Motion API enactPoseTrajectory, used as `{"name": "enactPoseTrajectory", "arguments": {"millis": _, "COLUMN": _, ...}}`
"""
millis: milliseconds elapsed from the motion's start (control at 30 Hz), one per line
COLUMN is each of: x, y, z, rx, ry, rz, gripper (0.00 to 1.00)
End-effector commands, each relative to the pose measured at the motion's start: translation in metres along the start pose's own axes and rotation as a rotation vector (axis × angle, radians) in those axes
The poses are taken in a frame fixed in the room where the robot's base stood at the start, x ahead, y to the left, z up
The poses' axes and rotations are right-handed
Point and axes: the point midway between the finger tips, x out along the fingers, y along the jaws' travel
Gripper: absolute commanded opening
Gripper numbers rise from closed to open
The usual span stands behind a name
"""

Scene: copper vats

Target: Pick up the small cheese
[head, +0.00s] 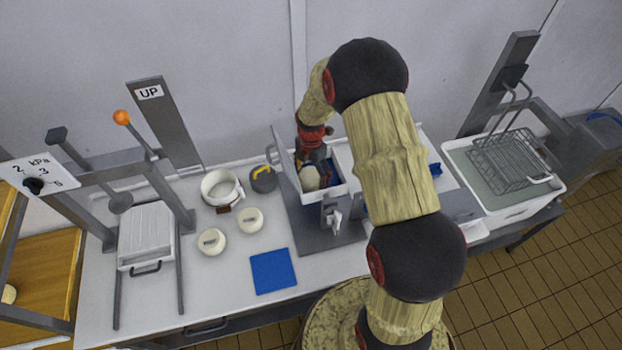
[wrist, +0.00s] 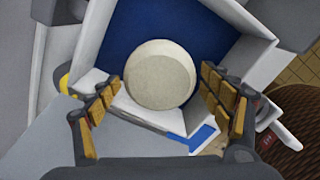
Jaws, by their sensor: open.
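A round, pale cheese (wrist: 160,74) sits in a white box (wrist: 110,30) with a blue floor, near the box's front edge. In the head view, part of a cheese (head: 309,179) shows in the box, partly covered by my gripper (head: 318,165). In the wrist view, my gripper (wrist: 161,78) is open, with one finger on each side of the cheese. I cannot tell whether the fingers touch it. Two other round, pale cheeses with dark labels, a left one (head: 211,241) and a right one (head: 249,220), stand on the counter.
A white round mould (head: 221,187) and a grey, yellow-handled object (head: 263,179) stand left of the box. A blue square mat (head: 272,271) lies in front. A press with a ribbed white plate (head: 147,233) is at left, a wire basket (head: 511,161) over a tray at right.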

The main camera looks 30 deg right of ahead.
Motion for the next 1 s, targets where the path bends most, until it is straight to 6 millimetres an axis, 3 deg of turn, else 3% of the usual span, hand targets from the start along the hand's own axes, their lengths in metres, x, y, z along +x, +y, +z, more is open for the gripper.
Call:
{"name": "enactPoseTrajectory", "arguments": {"millis": 167, "x": 0.022, "y": 0.0, "z": 0.0, "rx": 0.0, "ry": 0.001, "rz": -0.001, "gripper": 0.79}}
{"name": "enactPoseTrajectory", "arguments": {"millis": 400, "x": 0.024, "y": 0.0, "z": 0.0, "rx": 0.001, "ry": 0.0, "rz": 0.0, "gripper": 0.79}}
{"name": "enactPoseTrajectory", "arguments": {"millis": 1000, "x": 0.024, "y": 0.0, "z": 0.0, "rx": 0.001, "ry": 0.0, "rz": 0.001, "gripper": 0.45}}
